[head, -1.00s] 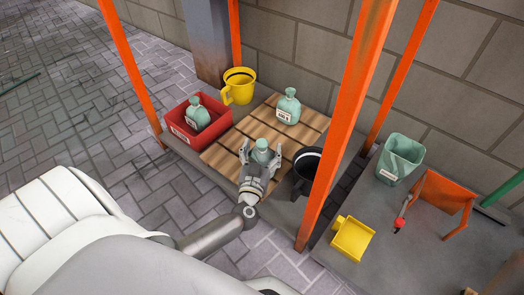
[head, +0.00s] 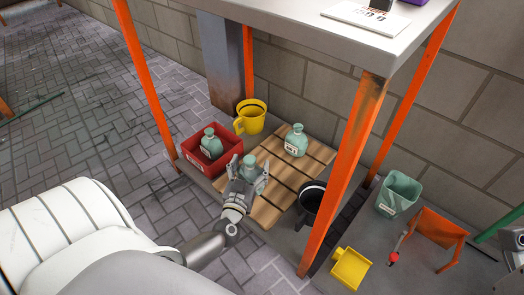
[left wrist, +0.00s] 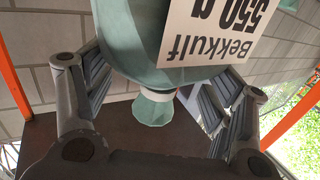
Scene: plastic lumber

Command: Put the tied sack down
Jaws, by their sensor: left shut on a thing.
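My left gripper (head: 247,174) is shut on a pale green tied sack (head: 250,164), with a finger on either side. In the left wrist view the sack (left wrist: 135,35) appears upside down, with a white tie around its neck and a "Bekkulf 550 g" label. In the head view it appears over the pallet's left part, near the red crate; whether it touches the pallet is unclear. A similar sack (head: 211,144) stands in the red crate (head: 193,162), and another (head: 296,141) stands on the slatted wooden pallet (head: 284,178).
A yellow mug (head: 250,119) stands behind the crate. A black pot (head: 311,199) is right of the pallet. Orange posts (head: 345,165) hold up a grey top (head: 300,28) above. A green bin (head: 398,196) and yellow scoop (head: 350,268) are further right. The pallet's middle is bare.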

